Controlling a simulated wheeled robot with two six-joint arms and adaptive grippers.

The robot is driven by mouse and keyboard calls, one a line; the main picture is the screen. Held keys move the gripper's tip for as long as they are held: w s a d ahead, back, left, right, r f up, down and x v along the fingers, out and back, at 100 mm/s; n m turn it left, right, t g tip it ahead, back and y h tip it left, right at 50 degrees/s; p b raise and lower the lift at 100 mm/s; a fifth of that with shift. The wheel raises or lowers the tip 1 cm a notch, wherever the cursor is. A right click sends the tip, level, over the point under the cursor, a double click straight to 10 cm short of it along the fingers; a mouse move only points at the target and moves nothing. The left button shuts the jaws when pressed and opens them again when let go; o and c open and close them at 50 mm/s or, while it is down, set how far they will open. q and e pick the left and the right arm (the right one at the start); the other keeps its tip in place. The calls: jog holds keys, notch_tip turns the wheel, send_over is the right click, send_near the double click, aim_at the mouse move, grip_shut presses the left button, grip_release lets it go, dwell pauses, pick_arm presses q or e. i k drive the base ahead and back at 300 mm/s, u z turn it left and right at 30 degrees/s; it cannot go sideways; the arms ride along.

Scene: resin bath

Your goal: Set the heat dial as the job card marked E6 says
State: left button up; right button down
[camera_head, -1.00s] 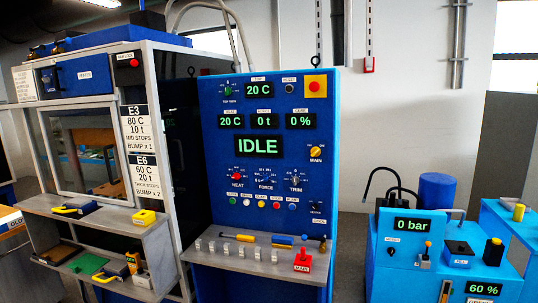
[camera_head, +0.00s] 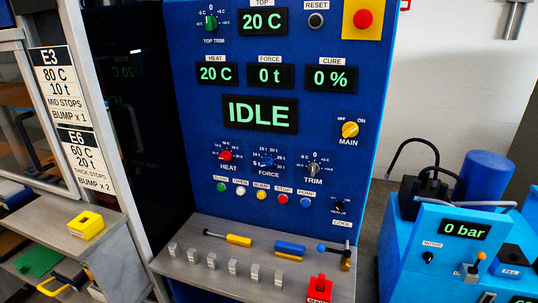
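The job card marked E6 (camera_head: 86,158) hangs on the left post and reads 60 C, 20 t, thick stops, bump x 2. The card marked E3 (camera_head: 62,85) above it reads 80 C, 10 t, mid stops, bump x 1. The red heat dial (camera_head: 226,155) sits on the blue panel (camera_head: 190,110), above the label HEAT. Its exact setting is too small to read. The heat display (camera_head: 215,73) shows 20 C. The main display (camera_head: 259,113) reads IDLE. Neither of my grippers is in view.
The blue force dial (camera_head: 267,161) and grey trim dial (camera_head: 313,169) stand right of the heat dial. Colored buttons (camera_head: 262,195) run below. A grey shelf (camera_head: 200,283) juts out under the panel with several small blocks, tools and a red MAIN lever (camera_head: 319,288).

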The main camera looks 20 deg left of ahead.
aim_at(226, 156)
jog(key=u, duration=0.2)
jog(key=i, duration=1.05)
jog(key=u, duration=0.55)
